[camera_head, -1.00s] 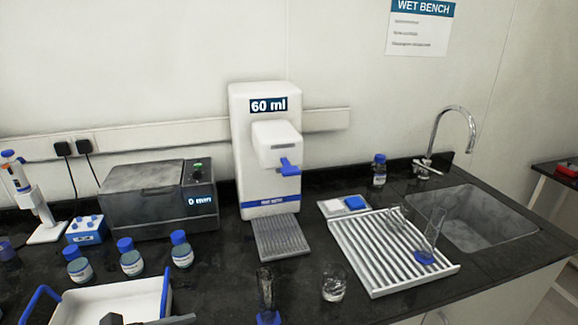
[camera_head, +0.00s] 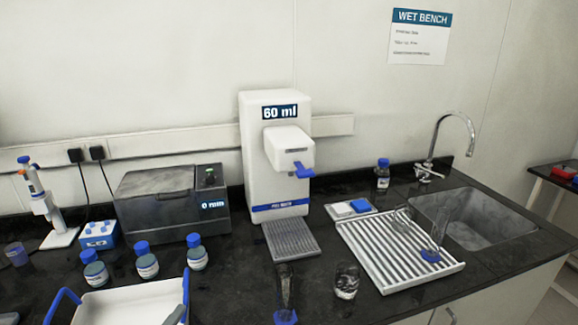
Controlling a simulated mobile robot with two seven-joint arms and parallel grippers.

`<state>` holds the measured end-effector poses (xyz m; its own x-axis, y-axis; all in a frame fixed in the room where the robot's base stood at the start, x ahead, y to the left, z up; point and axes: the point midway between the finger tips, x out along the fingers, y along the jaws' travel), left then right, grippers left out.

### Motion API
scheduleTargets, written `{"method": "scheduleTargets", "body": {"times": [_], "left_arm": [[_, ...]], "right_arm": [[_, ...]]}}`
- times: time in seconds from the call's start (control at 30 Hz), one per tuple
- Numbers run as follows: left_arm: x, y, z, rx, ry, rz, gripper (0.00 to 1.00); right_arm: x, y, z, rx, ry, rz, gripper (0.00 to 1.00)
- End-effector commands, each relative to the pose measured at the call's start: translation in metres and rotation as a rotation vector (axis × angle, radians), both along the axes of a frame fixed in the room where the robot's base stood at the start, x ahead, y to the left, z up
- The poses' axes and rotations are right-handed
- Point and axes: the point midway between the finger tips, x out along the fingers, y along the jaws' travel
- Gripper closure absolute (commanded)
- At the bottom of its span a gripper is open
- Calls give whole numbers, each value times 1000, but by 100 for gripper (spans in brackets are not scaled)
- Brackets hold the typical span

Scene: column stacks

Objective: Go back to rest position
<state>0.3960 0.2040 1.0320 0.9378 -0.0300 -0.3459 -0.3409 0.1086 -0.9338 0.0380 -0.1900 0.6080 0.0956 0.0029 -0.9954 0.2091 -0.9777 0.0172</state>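Only a small grey piece, which looks like part of my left gripper (camera_head: 176,314), shows at the bottom edge over the white tray (camera_head: 92,309). Its fingertips are cut off, so I cannot tell whether it is open or shut. My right gripper is not in view.
On the black bench stand a glass cylinder (camera_head: 285,296), a beaker (camera_head: 346,281), blue-capped bottles (camera_head: 147,262) and a grey box (camera_head: 172,200). The dispenser (camera_head: 274,160) reads 60 ml. A drying rack (camera_head: 388,262) holds glassware beside the sink (camera_head: 472,218).

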Motion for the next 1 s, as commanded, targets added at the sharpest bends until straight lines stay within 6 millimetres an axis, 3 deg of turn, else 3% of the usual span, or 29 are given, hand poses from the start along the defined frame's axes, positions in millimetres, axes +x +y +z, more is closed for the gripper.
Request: {"method": "scheduleTargets", "body": {"times": [0.1, 0.3, 0.7, 1.0], "left_arm": [[-28, 4, -19, -290, 155, 247, 28], [-89, -5, -49, -690, 412, 632, 28], [-189, -47, -64, -1084, 769, 1145, 28], [-178, -47, -148, -1051, 790, 1155, 28]], "right_arm": [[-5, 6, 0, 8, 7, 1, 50], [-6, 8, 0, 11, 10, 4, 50], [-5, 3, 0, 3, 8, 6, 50], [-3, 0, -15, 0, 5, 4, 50]]}}
